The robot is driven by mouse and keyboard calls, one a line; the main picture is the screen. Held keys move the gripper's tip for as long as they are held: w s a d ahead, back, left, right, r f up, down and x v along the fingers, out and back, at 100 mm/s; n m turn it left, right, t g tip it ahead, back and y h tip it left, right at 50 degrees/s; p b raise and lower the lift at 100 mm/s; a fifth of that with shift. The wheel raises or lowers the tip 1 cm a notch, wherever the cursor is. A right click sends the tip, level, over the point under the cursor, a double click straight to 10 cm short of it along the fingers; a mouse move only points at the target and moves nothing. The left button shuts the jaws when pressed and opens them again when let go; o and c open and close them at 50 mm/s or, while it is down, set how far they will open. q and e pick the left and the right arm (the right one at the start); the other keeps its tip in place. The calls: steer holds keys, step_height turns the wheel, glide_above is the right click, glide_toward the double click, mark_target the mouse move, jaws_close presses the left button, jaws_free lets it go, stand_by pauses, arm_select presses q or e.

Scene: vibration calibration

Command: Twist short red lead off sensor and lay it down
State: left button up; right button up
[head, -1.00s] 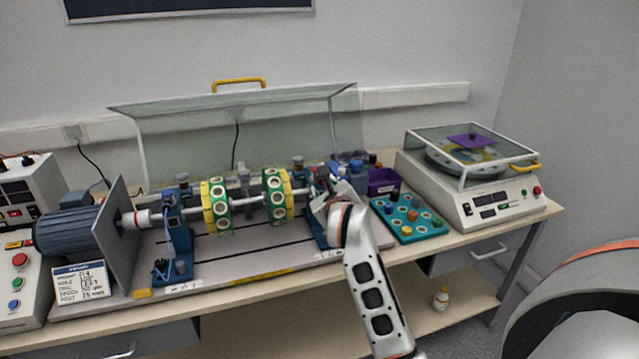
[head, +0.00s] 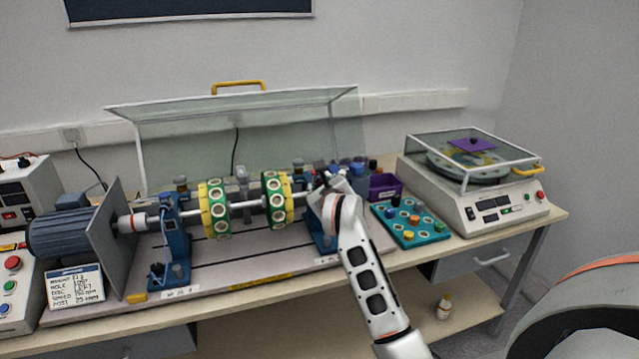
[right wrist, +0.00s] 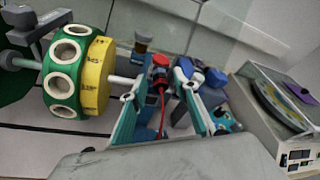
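The short red lead (right wrist: 162,105) hangs down from a red cap-like connector (right wrist: 160,68) at the right-hand bearing stand, seen in the right wrist view. The sensor under the connector is mostly hidden. My right gripper (right wrist: 158,82) is open, with one finger on each side of the red lead and connector; I cannot tell whether either finger touches them. In the head view my right gripper (head: 318,183) is over the right bearing stand (head: 318,228) and hides the lead. My left gripper is not in view.
The shaft carries two green-and-yellow discs (head: 277,199) just left of the gripper. A purple bin (head: 384,186) and a teal tray (head: 428,238) with coloured knobs stand to the right, before a balancing machine (head: 490,205). A raised clear guard (head: 205,145) stands behind.

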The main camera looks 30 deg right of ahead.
jaws_close()
steer(key=shift+n+h+p, duration=0.55)
steer(key=shift+n+h, duration=0.25)
steer(key=shift+n, duration=0.7)
steer(key=shift+f, duration=0.1)
steer(key=shift+a+n, duration=0.1)
steer(key=shift+n, duration=0.2)
steer(key=shift+n+p, duration=0.35)
steer(key=shift+n, duration=0.05)
steer(key=shift+n+t+h+p, duration=0.3)
steer(key=shift+n+h+p, duration=0.1)
steer(key=shift+n, duration=0.3)
